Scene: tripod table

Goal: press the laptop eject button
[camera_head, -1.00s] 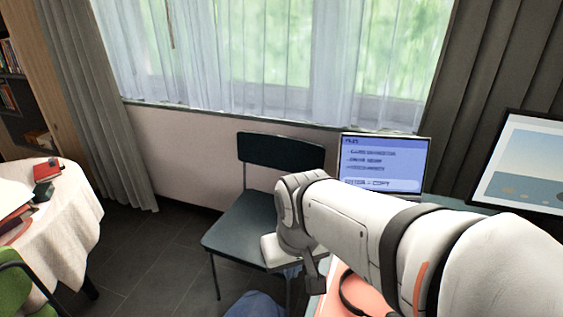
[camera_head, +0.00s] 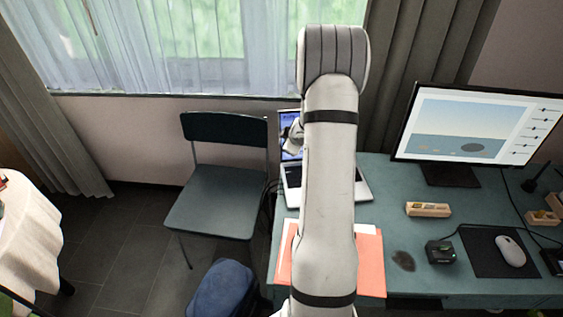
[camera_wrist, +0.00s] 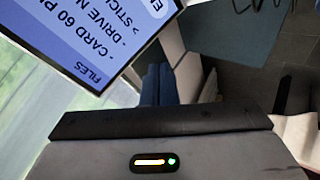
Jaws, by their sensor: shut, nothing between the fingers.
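The laptop (camera_head: 292,197) stands open at the left end of the desk. My arm crosses in front of it and hides most of its middle. Its blue screen with text lines (camera_wrist: 85,30) fills the upper left of the wrist view, tilted. I cannot make out the eject button in either view. My gripper (camera_wrist: 160,121) shows as a dark bar and grey housing with small amber and green lights along the bottom of the wrist view. It is shut and empty, close to the screen. In the head view it is mostly hidden by my arm.
A monitor (camera_head: 470,128) stands on the teal desk (camera_head: 400,215), with a mouse (camera_head: 510,250), a wooden block (camera_head: 428,209) and a small black device (camera_head: 440,252). A coral folder (camera_head: 370,265) lies under my arm. A chair (camera_head: 215,200) is left of the desk; a blue bag (camera_head: 222,290) is on the floor.

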